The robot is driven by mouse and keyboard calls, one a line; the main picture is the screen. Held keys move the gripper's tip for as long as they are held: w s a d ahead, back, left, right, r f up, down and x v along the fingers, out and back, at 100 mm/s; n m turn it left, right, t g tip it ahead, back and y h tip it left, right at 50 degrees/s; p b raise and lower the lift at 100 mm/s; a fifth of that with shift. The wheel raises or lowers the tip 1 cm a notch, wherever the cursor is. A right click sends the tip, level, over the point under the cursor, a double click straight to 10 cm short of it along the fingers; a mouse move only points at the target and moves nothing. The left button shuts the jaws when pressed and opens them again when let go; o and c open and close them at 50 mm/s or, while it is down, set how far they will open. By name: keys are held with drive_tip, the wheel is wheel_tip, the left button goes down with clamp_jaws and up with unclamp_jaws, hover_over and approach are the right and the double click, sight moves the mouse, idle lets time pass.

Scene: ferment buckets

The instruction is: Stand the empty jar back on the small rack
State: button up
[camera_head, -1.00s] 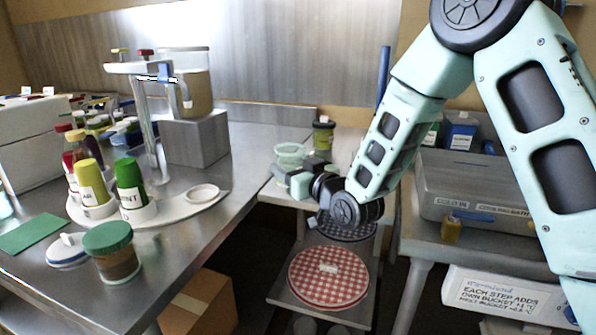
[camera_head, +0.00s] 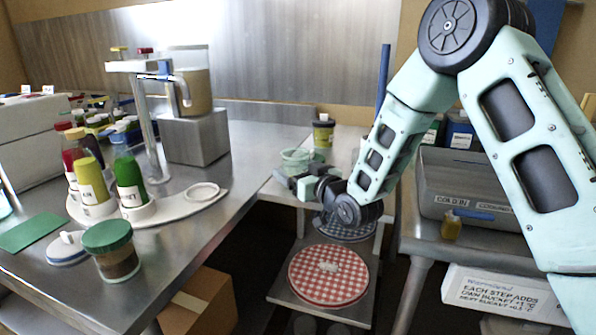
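A pale green, see-through jar (camera_head: 295,158), which looks empty, is over the back end of the small white rack (camera_head: 376,204) in the middle of the view. My gripper (camera_head: 290,181) is at the jar's near lower side, and its fingers appear shut on it. The fingers partly hide the lower jar, so I cannot tell whether its base touches the rack top. The jar looks about upright. The rack has a top surface and a lower shelf.
A dark-lidded yellow jar (camera_head: 323,133) stands at the rack's back. A red checkered round (camera_head: 328,274) lies on the lower shelf. The steel counter (camera_head: 215,225) at left holds bottles and a green-lidded jar (camera_head: 111,249). A grey bin (camera_head: 465,190) stands right.

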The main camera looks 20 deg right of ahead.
drive_tip(key=shift+r, duration=0.1)
drive_tip(key=shift+s+r, duration=0.1)
drive_tip(key=b+v, duration=0.1)
drive_tip(key=v, duration=1.1)
